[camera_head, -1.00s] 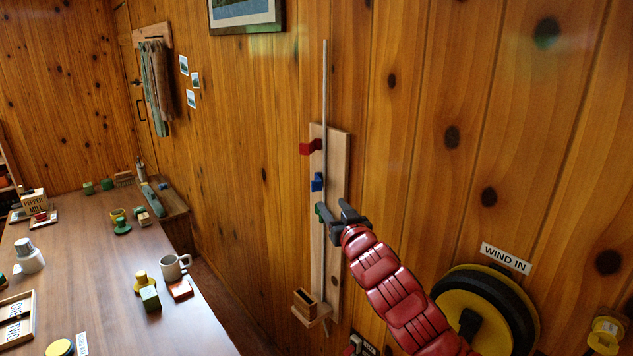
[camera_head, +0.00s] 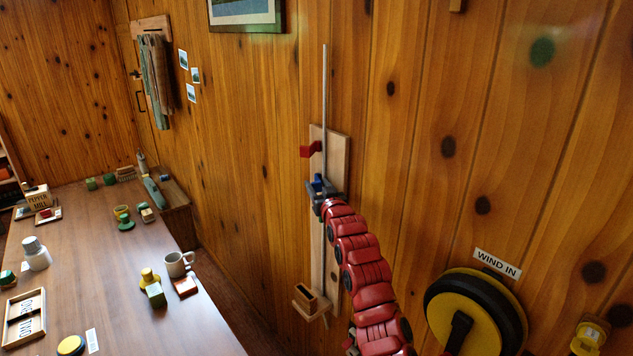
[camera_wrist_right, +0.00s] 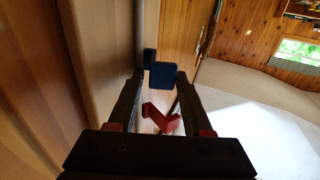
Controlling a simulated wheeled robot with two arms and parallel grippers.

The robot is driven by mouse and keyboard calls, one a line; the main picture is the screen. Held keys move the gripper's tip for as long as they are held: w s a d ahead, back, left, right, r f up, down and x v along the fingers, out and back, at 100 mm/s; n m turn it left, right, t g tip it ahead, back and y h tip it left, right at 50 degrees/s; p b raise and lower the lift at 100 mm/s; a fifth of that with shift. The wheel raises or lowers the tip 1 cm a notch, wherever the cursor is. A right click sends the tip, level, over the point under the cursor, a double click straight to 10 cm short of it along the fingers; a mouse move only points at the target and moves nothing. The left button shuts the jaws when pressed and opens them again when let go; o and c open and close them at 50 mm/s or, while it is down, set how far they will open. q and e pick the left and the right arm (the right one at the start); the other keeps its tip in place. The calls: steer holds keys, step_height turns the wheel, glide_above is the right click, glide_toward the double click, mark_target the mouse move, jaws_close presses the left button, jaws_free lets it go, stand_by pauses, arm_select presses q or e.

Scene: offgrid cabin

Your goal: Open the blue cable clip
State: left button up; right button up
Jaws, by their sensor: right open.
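The blue cable clip (camera_head: 317,184) is on a light wooden board (camera_head: 337,150) on the wall, beside a thin grey cable (camera_head: 325,90). My right gripper (camera_head: 322,188) is at the blue clip, and its dark fingers partly cover it in the head view. In the right wrist view, the blue clip (camera_wrist_right: 163,75) shows between and just beyond the tips of the open fingers (camera_wrist_right: 160,78). I cannot tell whether the fingers touch it. A red clip (camera_head: 311,149) sits above the blue one. My left gripper is not in view.
A yellow and black reel (camera_head: 474,312) under a WIND IN sign (camera_head: 497,263) is on the wall to the right. The wooden table (camera_head: 105,262) with several small objects stands at left.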

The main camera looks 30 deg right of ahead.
steer(key=shift+w, duration=0.4)
jaws_close()
steer(key=shift+w+a+f+b, duration=0.1)
steer(key=shift+a+f+b, duration=0.1)
steer(key=shift+b, duration=0.3)
steer(key=shift+w+a+r+m+g+h+b, duration=0.1)
steer(key=shift+w+a+m+g+h+b, duration=0.3)
steer(key=shift+m+g+h+b, duration=1.65)
steer(key=shift+w+a+r+m+g+h+b, duration=0.1)
steer(key=shift+w+m+g+h+b, duration=0.85)
steer(key=shift+b, duration=2.05)
steer(key=shift+w+a+r+m+g+h+b, duration=0.1)
steer(key=shift+w+a+m+g+h+b, duration=0.15)
steer(key=shift+m+g+h+b, duration=1.4)
steer(key=shift+w+f+n+t+h+b, duration=0.1)
steer(key=shift+n+t+h+b, duration=0.3)
steer(key=shift+b, duration=0.4)
